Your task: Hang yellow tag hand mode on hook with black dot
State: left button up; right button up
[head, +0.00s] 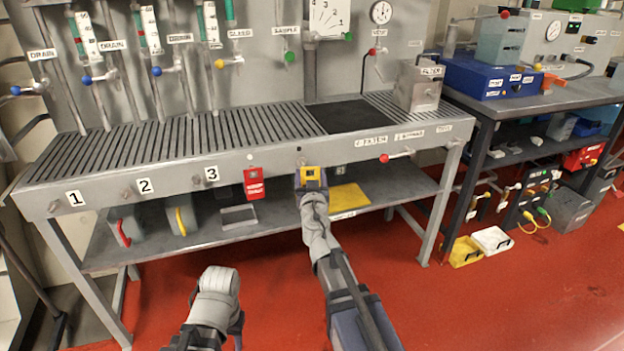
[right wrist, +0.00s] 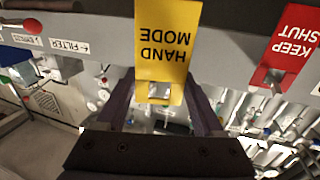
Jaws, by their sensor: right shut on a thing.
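The yellow tag (head: 311,176) reads HAND MODE in the right wrist view (right wrist: 168,42), where it shows upside down with a square hole at the end near my gripper. My right gripper (head: 312,189) is shut on it at the bench's front rail. Its two dark fingers also show in the right wrist view (right wrist: 162,100). A small black dot (head: 299,149) is on the rail just above the tag, with a hook (head: 301,161) below the dot. I cannot tell whether the hook passes through the hole.
A red KEEP SHUT tag (head: 254,183) hangs left of the yellow tag, below a white dot (head: 250,157). Knobs labelled 1, 2 and 3 line the rail (head: 100,192) further left. The lower shelf (head: 275,228) holds several items.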

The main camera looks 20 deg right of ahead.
aim_at(304, 164)
jog(key=shift+w+a+f, duration=0.1)
jog(key=shift+w+f, duration=0.05)
jog(key=shift+w, duration=1.35)
jog(key=shift+w+f, duration=0.1)
jog(key=shift+w, duration=1.4)
jog(key=shift+w+f+b, duration=0.5)
jog(key=shift+w+b, duration=0.1)
jog(key=shift+b, duration=0.15)
jog(key=o, duration=1.3)
jog(key=shift+o, duration=0.2)
jog(key=shift+a, duration=0.1)
jog(key=shift+s+a, duration=0.1)
